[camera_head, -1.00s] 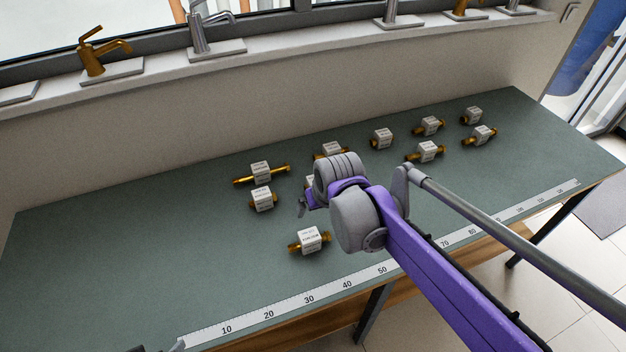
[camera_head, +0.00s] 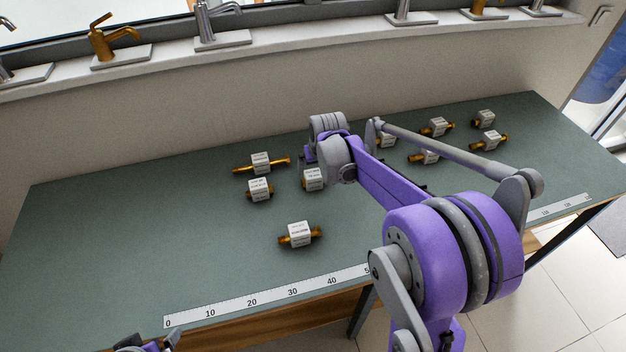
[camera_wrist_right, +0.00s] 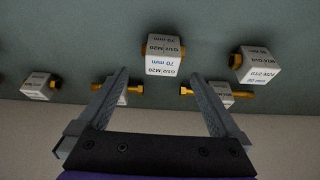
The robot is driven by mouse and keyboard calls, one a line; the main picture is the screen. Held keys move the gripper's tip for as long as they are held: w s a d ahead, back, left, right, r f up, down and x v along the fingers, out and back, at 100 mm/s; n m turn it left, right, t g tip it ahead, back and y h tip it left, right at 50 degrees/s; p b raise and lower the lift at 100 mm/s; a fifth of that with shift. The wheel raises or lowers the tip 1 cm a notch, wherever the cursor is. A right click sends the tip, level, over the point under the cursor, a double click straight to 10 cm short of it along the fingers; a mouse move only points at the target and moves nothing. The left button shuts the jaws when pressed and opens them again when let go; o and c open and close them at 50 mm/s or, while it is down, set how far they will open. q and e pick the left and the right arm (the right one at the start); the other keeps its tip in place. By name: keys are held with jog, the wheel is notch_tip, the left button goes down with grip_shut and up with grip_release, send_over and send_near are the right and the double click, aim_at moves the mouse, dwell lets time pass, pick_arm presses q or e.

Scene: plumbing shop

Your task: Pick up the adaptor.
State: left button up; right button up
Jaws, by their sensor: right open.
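Several brass adaptors with white label blocks lie on the green bench. One adaptor (camera_head: 313,178) lies just in front of my right gripper (camera_head: 307,156). It appears to be the adaptor (camera_wrist_right: 163,55) at the middle of the right wrist view, with a label reading about "G1/2 M20 70 mm". There my right gripper (camera_wrist_right: 157,76) is open and empty. Its fingertips sit either side of the line to that adaptor, apart from it. My right forearm and wrist hide part of the bench behind. My left gripper (camera_head: 148,343) shows only partly at the bottom left edge.
A long adaptor (camera_head: 261,163) and a shorter one (camera_head: 259,190) lie to the left, another (camera_head: 300,234) nearer the front. More lie at the right. A ruler strip (camera_head: 265,298) runs along the front edge. Taps stand on the sill behind. The bench's left is clear.

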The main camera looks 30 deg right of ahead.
aim_at(313, 174)
jog(key=x, duration=0.5)
jog(key=shift+w+a, duration=0.1)
jog(key=shift+w, duration=0.05)
jog(key=shift+c, duration=0.3)
jog(key=c, duration=1.3)
